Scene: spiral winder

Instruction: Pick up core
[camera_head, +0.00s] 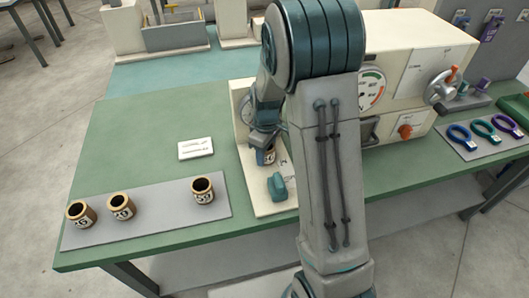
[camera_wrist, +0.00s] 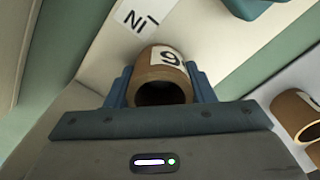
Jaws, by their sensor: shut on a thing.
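My gripper (camera_wrist: 160,80) is shut on a brown cardboard core (camera_wrist: 158,58) with a pale number label. One blue finger is on each side of it, and its dark open end faces the wrist camera. In the head view the held core (camera_head: 266,157) is at the cream machine's base plate (camera_head: 262,192), below my gripper (camera_head: 264,142). I cannot tell whether it touches the plate. Three other labelled cores stand apart on a grey mat (camera_head: 150,212) at the left: one (camera_head: 80,214), another (camera_head: 121,206) and a third (camera_head: 202,190).
A teal block (camera_head: 277,187) sits on the base plate near the held core. A white card (camera_head: 196,148) lies on the green table (camera_head: 150,125). The cream machine (camera_head: 400,65) stands behind my arm. Coloured ring-handled tools (camera_head: 482,130) lie at the right.

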